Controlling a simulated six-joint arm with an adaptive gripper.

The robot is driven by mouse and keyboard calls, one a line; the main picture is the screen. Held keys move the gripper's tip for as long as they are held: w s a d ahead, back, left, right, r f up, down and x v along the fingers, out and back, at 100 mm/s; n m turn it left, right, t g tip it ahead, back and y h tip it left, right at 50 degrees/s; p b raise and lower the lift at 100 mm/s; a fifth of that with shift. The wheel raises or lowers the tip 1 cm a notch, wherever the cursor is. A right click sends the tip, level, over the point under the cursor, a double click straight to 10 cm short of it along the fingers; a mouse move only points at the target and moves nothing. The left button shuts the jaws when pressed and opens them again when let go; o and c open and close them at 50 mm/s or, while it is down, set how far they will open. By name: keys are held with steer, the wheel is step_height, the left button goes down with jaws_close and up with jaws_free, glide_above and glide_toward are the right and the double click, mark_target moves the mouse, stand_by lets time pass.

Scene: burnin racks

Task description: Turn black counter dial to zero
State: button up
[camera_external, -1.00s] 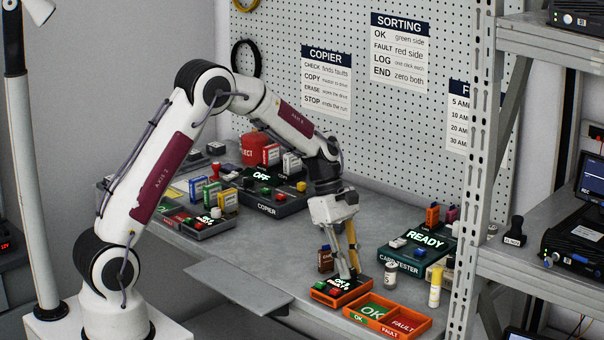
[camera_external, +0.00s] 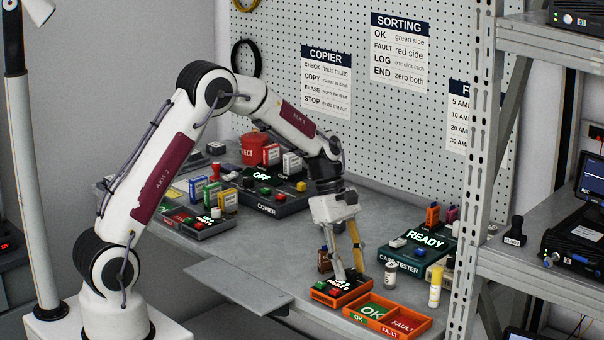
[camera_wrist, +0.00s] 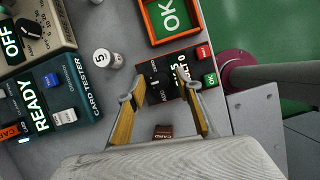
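The counter (camera_external: 341,291) is an orange-rimmed black box with a lit display and red and green buttons, near the bench's front edge. In the wrist view its display (camera_wrist: 180,68) is partly covered by my right finger. A dark part with a white mark, which looks like the black dial (camera_wrist: 154,80), lies at the counter's end between my fingertips. My gripper (camera_wrist: 163,92) is open, its two fingers apart on either side of that end. In the external view my gripper (camera_external: 349,275) is low over the counter and hides the dial. Contact cannot be told.
An orange OK/FAULT tray (camera_external: 387,315) sits right beside the counter. A small brown item (camera_external: 324,259) stands just behind the counter. A white canister (camera_external: 391,275), a yellow-and-white tube (camera_external: 435,286) and the card tester (camera_external: 418,250) stand to the right. The bench left of the counter is clear.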

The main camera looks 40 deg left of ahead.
steer(key=shift+n, duration=0.4)
steer(key=n+t, duration=0.1)
steer(key=n, duration=0.1)
steer(key=n+t, duration=0.1)
steer(key=n, duration=0.1)
steer(key=shift+s+n, duration=0.2)
steer(key=shift+n, duration=0.1)
steer(key=shift+r, duration=0.35)
steer(key=v, duration=0.7)
steer(key=s+a+r+m+y, duration=0.1)
steer(key=s+a+r+m, duration=0.1)
steer(key=s+a+m, duration=0.2)
steer(key=s+a+r+m+y, duration=0.1)
steer(key=s+a+m, duration=0.3)
steer(key=s+m, duration=0.6)
steer(key=s+a+r+m+y, duration=0.1)
steer(key=s+a+r+m, duration=0.3)
steer(key=s+m, duration=0.3)
steer(key=shift+s+t+y, duration=0.2)
steer(key=shift+t+y, duration=0.2)
stand_by(1.0)
